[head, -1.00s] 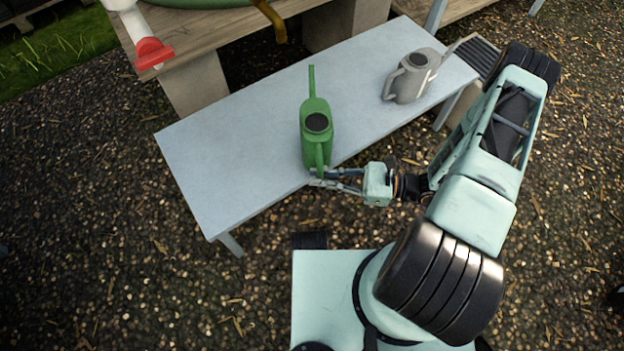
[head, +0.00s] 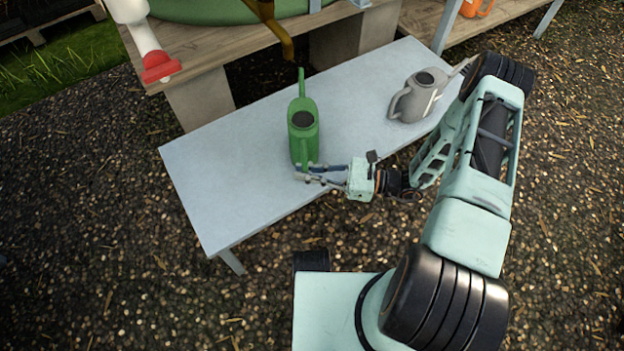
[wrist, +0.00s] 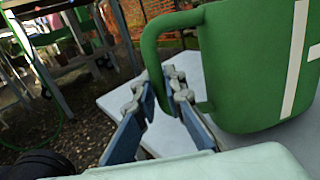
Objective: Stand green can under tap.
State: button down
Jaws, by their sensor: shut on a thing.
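The green can (head: 304,138) is upright over the grey bench, its spout pointing to the back; whether its base touches the top is hard to tell. My gripper (head: 302,173) is shut on its handle, at the near side. In the wrist view the fingers (wrist: 163,88) sit on both sides of the green can's handle (wrist: 152,62), and its body (wrist: 245,70) fills the upper right. The brass tap (head: 275,27) hangs at the top, behind and left of the can, apart from the spout tip.
A grey can (head: 412,105) stands at the right of the bench (head: 225,185). The bench's left part is clear.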

aim_at(295, 162)
jog(key=w+a, duration=0.1)
jog(key=w+a+b, duration=0.1)
jog(key=w, duration=0.1)
jog(key=w+a, duration=0.1)
jog(key=shift+w+f, duration=0.15)
jog(key=shift+f, duration=0.05)
jog(key=shift+w+f+b, duration=0.1)
jog(key=shift+f+b, duration=0.15)
jog(key=shift+b, duration=0.1)
jog(key=shift+f+b, duration=0.3)
jog(key=shift+f, duration=0.45)
jog(key=c, duration=1.9)
grip_release()
jog(key=shift+c, duration=0.2)
jog(key=shift+d, duration=0.1)
jog(key=s+d, duration=0.1)
jog(key=d, duration=1)
jog(key=shift+s+d, duration=0.25)
jog(key=shift+d, duration=0.15)
